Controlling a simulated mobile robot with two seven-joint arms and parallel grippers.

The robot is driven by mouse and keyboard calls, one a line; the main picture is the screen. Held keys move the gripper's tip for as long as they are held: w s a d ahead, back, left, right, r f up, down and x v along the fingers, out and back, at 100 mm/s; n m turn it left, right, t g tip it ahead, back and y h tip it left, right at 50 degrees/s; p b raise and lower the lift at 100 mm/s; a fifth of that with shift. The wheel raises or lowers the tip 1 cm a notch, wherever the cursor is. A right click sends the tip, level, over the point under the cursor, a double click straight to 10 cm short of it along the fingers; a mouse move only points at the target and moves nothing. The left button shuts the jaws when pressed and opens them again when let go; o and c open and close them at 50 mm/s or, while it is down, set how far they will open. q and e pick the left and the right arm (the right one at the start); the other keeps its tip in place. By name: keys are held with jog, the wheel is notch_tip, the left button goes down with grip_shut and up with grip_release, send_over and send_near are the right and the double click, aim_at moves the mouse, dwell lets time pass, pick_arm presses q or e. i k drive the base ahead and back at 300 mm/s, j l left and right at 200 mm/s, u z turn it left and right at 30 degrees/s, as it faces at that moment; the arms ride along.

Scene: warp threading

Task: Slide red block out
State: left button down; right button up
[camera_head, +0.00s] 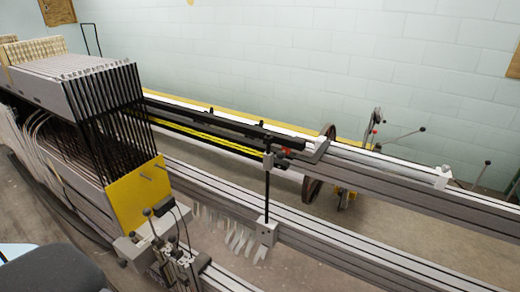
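A small red piece (286,152), which may be the red block, sits at the right end of the black bar (215,122) on the warping machine. It is next to a grey bracket (318,148) and close to the top of a black upright post (267,185). It is too small to tell how it is seated or whether it is clamped. Neither of my grippers can be made out in the head view.
Long grey aluminium rails (400,183) run from left to lower right. A rack of dark slats (105,95) with a yellow plate (135,197) stands at left. A wheel (312,190) and levers (400,136) are behind the rails. A dark rounded shape (50,268) fills the lower left corner.

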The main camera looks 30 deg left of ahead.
aim_at(281, 155)
jog(key=i+j, duration=0.15)
jog(key=j, duration=0.15)
jog(key=i+j, duration=0.15)
jog(key=j, duration=0.15)
jog(key=i+j+z, duration=0.1)
jog(key=j, duration=0.2)
jog(key=i+j, duration=0.15)
jog(key=j, duration=0.15)
